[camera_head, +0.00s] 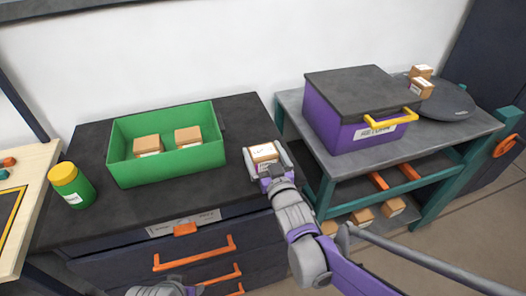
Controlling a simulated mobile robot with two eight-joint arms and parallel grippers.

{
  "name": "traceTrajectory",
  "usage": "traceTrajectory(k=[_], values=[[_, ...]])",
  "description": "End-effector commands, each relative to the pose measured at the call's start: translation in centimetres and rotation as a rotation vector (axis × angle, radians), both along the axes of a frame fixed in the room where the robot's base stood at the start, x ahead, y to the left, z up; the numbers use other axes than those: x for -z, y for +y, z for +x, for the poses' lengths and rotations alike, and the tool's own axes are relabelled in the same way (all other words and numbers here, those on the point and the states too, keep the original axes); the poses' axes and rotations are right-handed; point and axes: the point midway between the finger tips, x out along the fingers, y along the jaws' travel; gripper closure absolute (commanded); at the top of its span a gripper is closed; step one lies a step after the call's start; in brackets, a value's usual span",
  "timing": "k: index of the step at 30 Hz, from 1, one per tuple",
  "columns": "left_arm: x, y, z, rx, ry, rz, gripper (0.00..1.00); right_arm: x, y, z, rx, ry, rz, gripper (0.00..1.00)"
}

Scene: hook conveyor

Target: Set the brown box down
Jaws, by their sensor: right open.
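The brown box (264,152), with a white label, is at the right end of the dark cabinet top (236,191). My right gripper (267,158) is open, with its fingers on either side of the box. The gripper hides the box's lower front, so I cannot tell whether its underside touches the cabinet top or whether the fingers touch its sides. My left gripper is not in view; only a grey part of mine shows at the bottom edge.
A green bin (172,166) holds two brown boxes. A green jar with a yellow lid (70,184) stands at the left. At the right, a purple case (341,125) and a dark round plate (443,103) with small boxes sit on a teal-framed cart (470,134).

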Motion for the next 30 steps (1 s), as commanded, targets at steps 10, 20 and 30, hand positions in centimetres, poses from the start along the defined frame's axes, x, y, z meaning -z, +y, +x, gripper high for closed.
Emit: traceTrajectory(k=[10, 20, 30], values=[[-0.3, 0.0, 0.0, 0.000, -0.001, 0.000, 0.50, 0.0, -2.3, -7.0, 0.001, 0.000, 0.000, 0.00], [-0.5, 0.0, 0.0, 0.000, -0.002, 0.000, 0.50, 0.1, -3.5, -10.9, 0.000, 0.000, 0.000, 0.00], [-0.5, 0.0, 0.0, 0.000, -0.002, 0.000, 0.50, 2.0, -6.4, -11.7, 0.070, 0.129, -0.039, 0.00]])
